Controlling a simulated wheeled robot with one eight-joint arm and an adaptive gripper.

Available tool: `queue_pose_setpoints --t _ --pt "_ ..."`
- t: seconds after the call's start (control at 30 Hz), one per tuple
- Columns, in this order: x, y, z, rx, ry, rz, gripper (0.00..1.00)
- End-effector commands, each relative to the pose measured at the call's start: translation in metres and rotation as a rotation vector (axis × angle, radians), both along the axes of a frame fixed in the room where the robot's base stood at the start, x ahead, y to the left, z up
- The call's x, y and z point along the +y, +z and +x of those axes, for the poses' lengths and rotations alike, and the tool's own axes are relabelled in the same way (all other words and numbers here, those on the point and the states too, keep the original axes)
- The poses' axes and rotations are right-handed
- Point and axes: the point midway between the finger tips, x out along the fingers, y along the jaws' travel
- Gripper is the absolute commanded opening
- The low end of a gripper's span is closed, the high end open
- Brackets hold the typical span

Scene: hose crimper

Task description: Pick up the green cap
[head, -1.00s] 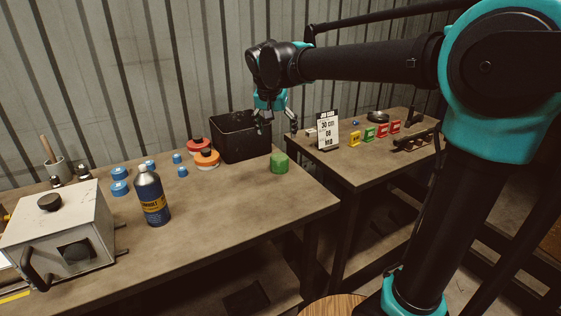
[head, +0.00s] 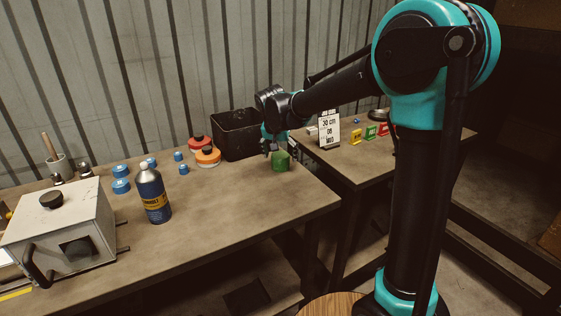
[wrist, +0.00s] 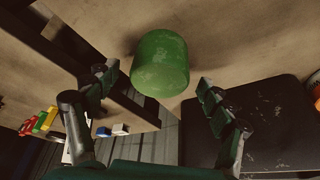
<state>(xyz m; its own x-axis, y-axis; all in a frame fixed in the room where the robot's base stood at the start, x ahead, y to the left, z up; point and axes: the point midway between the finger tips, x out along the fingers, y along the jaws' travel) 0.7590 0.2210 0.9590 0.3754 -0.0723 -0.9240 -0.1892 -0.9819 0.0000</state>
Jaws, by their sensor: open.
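The green cap (head: 281,161) stands on the wooden workbench (head: 233,206) near its right end, in front of the black bin. In the wrist view the green cap (wrist: 160,64) is at the upper middle, just beyond the fingertips and centred on the gap between them. My gripper (wrist: 155,82) is open, with one finger on each side of that gap and nothing held. I cannot tell whether a finger touches the cap.
The black bin (head: 229,133) stands close behind my gripper. Red and orange round containers (head: 207,156), blue caps (head: 121,186), a bottle (head: 152,194) and a grey machine (head: 62,232) are to the left. A sign (head: 329,129) stands on the second table. The bench front is clear.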

Motion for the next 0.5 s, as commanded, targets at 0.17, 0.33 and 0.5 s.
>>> queue_pose_setpoints --t 0.17,0.33,0.5 --pt "-0.0013 -0.0117 0.0047 0.000 -0.001 0.000 0.81" --pt "-0.0014 -0.0121 0.0047 0.000 -0.001 0.000 0.81" --pt "-0.0014 -0.0119 0.0046 0.000 -0.001 0.000 0.65"
